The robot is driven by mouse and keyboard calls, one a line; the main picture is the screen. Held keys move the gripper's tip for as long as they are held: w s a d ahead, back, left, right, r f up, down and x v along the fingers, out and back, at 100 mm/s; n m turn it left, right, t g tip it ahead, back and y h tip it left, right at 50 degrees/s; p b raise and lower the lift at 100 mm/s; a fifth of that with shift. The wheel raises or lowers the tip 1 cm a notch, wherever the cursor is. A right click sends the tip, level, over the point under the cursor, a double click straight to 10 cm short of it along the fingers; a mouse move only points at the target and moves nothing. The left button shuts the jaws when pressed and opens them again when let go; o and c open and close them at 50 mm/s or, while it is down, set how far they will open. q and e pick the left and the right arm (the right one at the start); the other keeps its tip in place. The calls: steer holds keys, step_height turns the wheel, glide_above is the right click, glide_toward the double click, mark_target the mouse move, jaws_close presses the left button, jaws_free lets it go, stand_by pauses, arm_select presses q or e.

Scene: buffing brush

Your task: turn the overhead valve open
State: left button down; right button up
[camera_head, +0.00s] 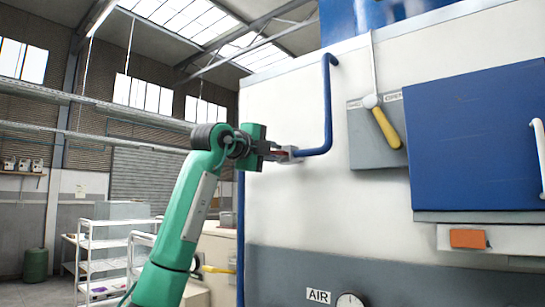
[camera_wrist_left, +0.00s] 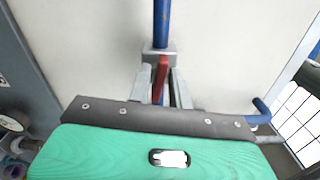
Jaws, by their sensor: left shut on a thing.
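The valve is a small grey body (camera_wrist_left: 158,54) on a blue pipe (camera_head: 328,105), beside the white cabinet wall; it also shows in the head view (camera_head: 291,153). Its red handle (camera_wrist_left: 161,76) points from the body back toward my wrist. My left gripper (camera_head: 279,154) is shut on the red handle, with one grey finger on each side of it in the wrist view (camera_wrist_left: 162,88). The handle's near end is hidden by the gripper. In the head view only a little red shows between the fingers. My right gripper is in neither view.
A lever with a yellow grip (camera_head: 386,128) on a grey panel and a blue door (camera_head: 478,140) are to the right. An orange block (camera_head: 467,238) and a gauge (camera_head: 349,301) are lower. White shelving (camera_head: 100,262) stands at the left.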

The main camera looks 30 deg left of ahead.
arm_select(q)
steer(key=shift+n, duration=0.6)
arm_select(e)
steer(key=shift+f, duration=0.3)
arm_select(q)
steer(key=shift+n, duration=0.3)
steer(key=c, duration=1.5)
jaws_free()
steer(key=shift+a, duration=0.1)
steer(key=shift+s+f+b, duration=0.1)
steer(key=shift+b, duration=0.2)
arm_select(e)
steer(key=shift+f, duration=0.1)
